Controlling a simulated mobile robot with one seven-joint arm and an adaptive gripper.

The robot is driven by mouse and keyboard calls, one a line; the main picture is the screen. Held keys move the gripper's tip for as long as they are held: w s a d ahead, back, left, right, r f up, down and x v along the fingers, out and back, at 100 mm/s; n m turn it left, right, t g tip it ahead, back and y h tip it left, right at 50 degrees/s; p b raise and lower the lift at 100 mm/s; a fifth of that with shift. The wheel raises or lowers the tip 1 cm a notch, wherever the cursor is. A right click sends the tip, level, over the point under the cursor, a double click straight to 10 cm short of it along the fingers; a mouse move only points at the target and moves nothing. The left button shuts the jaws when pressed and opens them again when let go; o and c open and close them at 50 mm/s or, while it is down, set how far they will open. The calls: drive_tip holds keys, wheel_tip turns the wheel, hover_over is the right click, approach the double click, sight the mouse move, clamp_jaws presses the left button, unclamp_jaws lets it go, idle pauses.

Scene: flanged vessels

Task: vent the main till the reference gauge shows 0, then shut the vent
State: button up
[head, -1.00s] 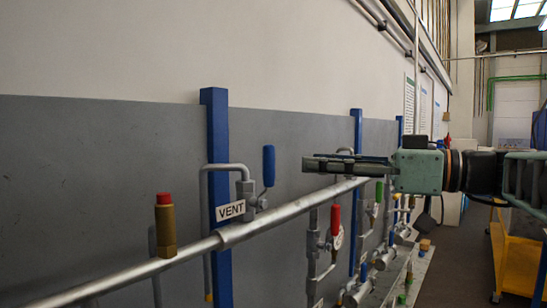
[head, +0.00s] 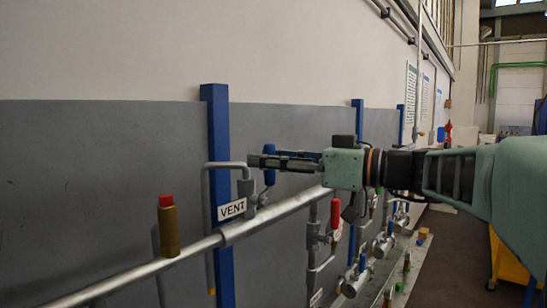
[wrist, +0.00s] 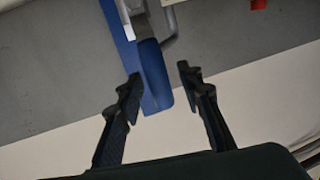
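The vent valve has an upright blue handle (head: 269,178) beside a white VENT label (head: 231,209) on the grey main pipe (head: 283,208). My gripper (head: 252,161) crosses in front of the handle in the head view, hiding its middle. In the wrist view my gripper (wrist: 158,77) is open, with the blue handle (wrist: 154,75) between the fingers' lines, closer to the left finger. I cannot tell whether they touch. I cannot tell which gauge is the reference.
A brass fitting with a red cap (head: 169,225) stands on the pipe at the left. A blue post (head: 217,140) rises behind the vent. More valves and vessels (head: 355,284) line the wall at the right. A yellow cart (head: 508,262) stands at the far right.

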drive_tip(key=shift+c, duration=0.4)
clamp_jaws()
drive_tip(key=w+d+f+m+t+b, duration=0.2)
drive_tip(key=w+f+m+b, duration=0.1)
drive_tip(key=m+b, duration=0.4)
drive_tip(key=w+d+f+m+t+b, duration=0.2)
drive_tip(key=f+m+b, duration=0.4)
drive_tip(key=m, duration=0.7)
drive_tip(key=shift+w+d+b, duration=0.7)
drive_tip(key=shift+w+b, duration=0.25)
drive_tip(key=shift+b, duration=0.35)
drive_tip(key=shift+o, duration=0.4)
unclamp_jaws()
